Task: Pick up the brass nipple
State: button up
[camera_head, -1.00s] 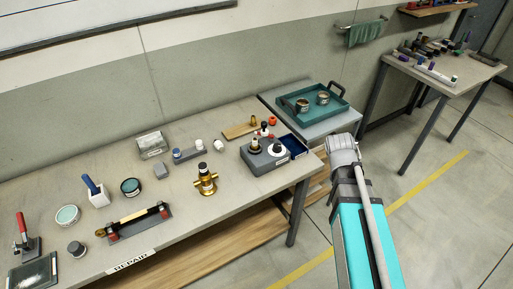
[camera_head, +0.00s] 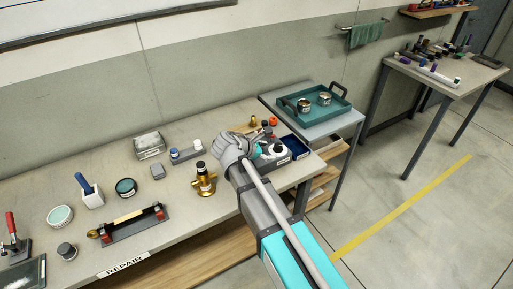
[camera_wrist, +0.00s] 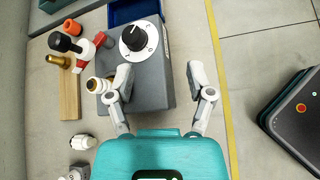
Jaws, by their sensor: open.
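A small brass piece, likely the brass nipple (camera_wrist: 58,60), lies at the upper left of the wrist view on a wooden board (camera_wrist: 70,98). In the head view the brass piece (camera_head: 253,121) shows just behind my wrist. My gripper (camera_wrist: 163,85) is open and empty, with its two fingers apart over the grey box with a dial (camera_wrist: 150,88). The brass piece is to the left of both fingers, apart from them. In the head view my gripper is mostly hidden by my own arm.
A black-knobbed red part (camera_wrist: 75,48) and an orange cap (camera_wrist: 72,27) sit close to the brass piece. A white and brass bottle-like part (camera_wrist: 97,85) stands beside the left finger. A blue bin (camera_wrist: 130,10) lies beyond. A brass valve (camera_head: 205,182) stands on the bench.

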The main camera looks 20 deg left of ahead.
jog(key=s+a+r+n+t, duration=0.1)
jog(key=a+n, duration=0.2)
jog(key=a, duration=0.3)
jog(key=s+a+n+t+y+b, duration=0.1)
jog(key=s+a+n+t, duration=0.1)
jog(key=a, duration=0.4)
jog(key=shift+s+r+n, duration=0.3)
jog(key=shift+r+n, duration=0.1)
jog(key=shift+n, duration=0.2)
jog(key=shift+d, duration=0.1)
jog(key=b+x, duration=0.3)
jog(key=x, duration=0.5)
jog(key=shift+w+b, duration=0.3)
jog(key=shift+w, duration=0.05)
jog(key=shift+f, duration=0.1)
jog(key=b+x, duration=0.2)
jog(key=x, duration=0.2)
jog(key=shift+f, duration=0.2)
jog(key=shift+w+d+f, duration=0.1)
jog(key=shift+w+d, duration=0.15)
jog(key=shift+w, duration=0.25)
